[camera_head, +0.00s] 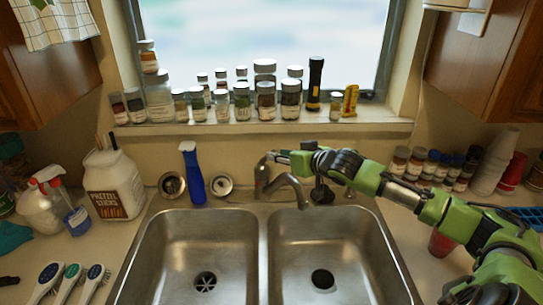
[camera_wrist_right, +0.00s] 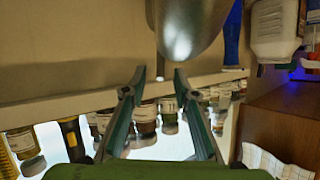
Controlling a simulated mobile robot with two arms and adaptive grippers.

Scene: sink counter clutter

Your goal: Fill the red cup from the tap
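A red cup (camera_head: 440,243) stands on the counter right of the sink, partly hidden by my right arm. The metal tap (camera_head: 290,186) rises behind the sink, its spout over the right basin; no water stream shows. My right gripper (camera_head: 273,157) reaches across from the right to the top of the tap. My left gripper is out of view.
Several jars (camera_head: 265,90) and a black flashlight (camera_head: 315,84) line the window sill. A blue bottle (camera_head: 192,175) stands behind the left basin (camera_head: 200,245). The right basin (camera_head: 310,245) is empty. Stacked white cups (camera_head: 494,163) stand at the right; brushes (camera_head: 70,280) lie at the left.

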